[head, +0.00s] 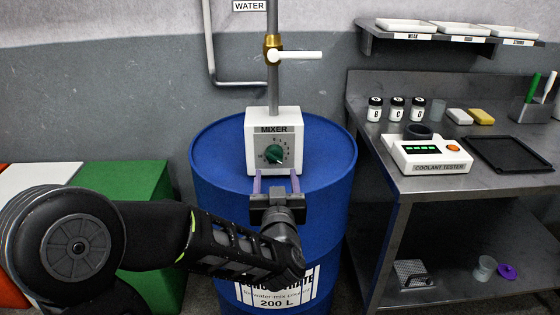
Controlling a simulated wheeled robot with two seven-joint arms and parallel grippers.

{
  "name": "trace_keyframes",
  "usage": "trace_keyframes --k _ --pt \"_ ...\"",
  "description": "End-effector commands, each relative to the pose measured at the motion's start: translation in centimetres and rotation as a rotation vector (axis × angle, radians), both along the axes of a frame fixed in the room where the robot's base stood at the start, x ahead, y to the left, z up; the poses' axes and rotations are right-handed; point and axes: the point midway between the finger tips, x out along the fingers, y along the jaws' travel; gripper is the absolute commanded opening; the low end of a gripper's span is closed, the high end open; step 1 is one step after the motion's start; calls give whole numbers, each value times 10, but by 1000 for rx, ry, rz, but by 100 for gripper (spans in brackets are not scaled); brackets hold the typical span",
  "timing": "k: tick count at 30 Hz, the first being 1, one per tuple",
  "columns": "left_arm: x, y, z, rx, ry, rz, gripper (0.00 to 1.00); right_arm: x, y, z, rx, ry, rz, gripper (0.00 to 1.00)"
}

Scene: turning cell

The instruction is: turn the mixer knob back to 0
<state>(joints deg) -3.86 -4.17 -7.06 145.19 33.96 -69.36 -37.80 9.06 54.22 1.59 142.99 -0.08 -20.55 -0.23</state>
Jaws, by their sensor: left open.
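The mixer (290,129) is a white box labelled MIXER on top of a blue drum (222,160). Its round green knob (273,153) is on the front face, with small scale marks around it. The knob's exact setting is too small to read. My left gripper (276,180) is open, its two fingers pointing at the mixer's lower front just below the knob. The fingers appear apart from the knob, with nothing between them. My right gripper is not in view.
A pipe with a white-handled brass valve (272,48) rises behind the mixer. At right, a steel bench (420,186) holds a coolant tester (428,155), jars, sponges and a black tray (509,154). A green bin (125,182) stands left, behind my arm.

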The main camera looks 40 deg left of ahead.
Motion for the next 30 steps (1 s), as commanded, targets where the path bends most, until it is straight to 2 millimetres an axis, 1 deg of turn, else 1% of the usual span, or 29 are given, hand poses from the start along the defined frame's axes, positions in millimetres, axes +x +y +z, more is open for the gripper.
trace_keyframes --k 5,8,11,21,25,30 --pt "1 1 0 -1 -1 -1 62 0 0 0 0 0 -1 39" --pt "6 4 0 -2 0 0 62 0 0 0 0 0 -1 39" --pt "14 11 0 -2 -1 0 62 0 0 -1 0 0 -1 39" --pt "54 41 0 -2 -1 -1 62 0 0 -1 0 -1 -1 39" --pt "61 46 0 -2 0 -2 62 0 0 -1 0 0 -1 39" --pt "63 47 0 -2 0 -2 62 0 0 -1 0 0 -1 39"
